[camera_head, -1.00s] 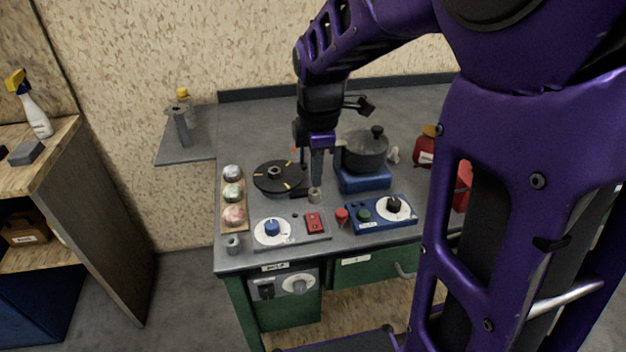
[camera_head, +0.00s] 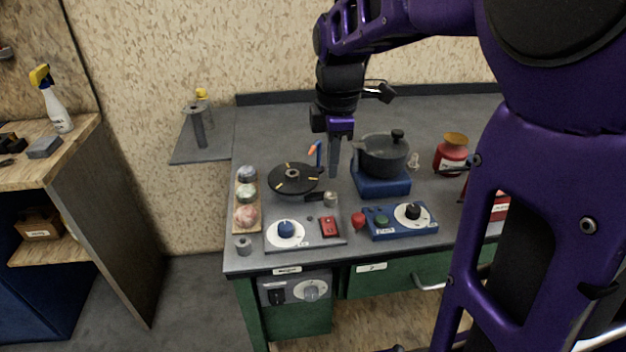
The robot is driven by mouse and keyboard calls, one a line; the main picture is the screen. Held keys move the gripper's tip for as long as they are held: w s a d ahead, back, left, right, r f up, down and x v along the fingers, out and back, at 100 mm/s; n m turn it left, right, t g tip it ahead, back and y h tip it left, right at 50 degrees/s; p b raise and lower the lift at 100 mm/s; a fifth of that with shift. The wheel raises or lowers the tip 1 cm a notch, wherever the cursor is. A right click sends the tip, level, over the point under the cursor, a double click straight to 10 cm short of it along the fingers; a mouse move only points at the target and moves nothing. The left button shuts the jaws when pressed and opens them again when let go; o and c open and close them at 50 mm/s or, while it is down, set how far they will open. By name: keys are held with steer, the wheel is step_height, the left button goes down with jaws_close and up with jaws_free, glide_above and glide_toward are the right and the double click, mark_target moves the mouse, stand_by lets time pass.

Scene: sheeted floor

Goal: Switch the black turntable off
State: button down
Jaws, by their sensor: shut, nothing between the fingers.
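The black turntable (camera_head: 283,184), a round black disc with yellow marks, sits on the left part of the bench. In front of it is a grey control panel (camera_head: 306,244) with a blue knob (camera_head: 286,229) on a white dial and a red rocker switch (camera_head: 329,227). My gripper (camera_head: 334,172) points down, shut and empty, just right of the turntable and behind the red switch. It appears above the bench, apart from the switch. The switch's position is too small to tell.
A blue panel (camera_head: 383,232) with a black knob and a red button (camera_head: 358,220) stand to the right. A dark pot (camera_head: 384,157) sits on a blue base behind. A tray of several balls (camera_head: 235,214) is at left. A red jar (camera_head: 451,158) stands further right.

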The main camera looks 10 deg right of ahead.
mark_target(328, 221)
steer(key=f+b, duration=0.1)
steer(key=f, duration=0.3)
steer(key=w+f+b, duration=0.1)
steer(key=f, duration=0.4)
steer(key=f+b, duration=0.1)
steer(key=f, duration=0.4)
steer(key=shift+w, duration=0.35)
steer(key=shift+f, duration=0.15)
steer(key=shift+s, duration=0.1)
steer(key=shift+s, duration=0.65)
steer(key=shift+r, duration=0.25)
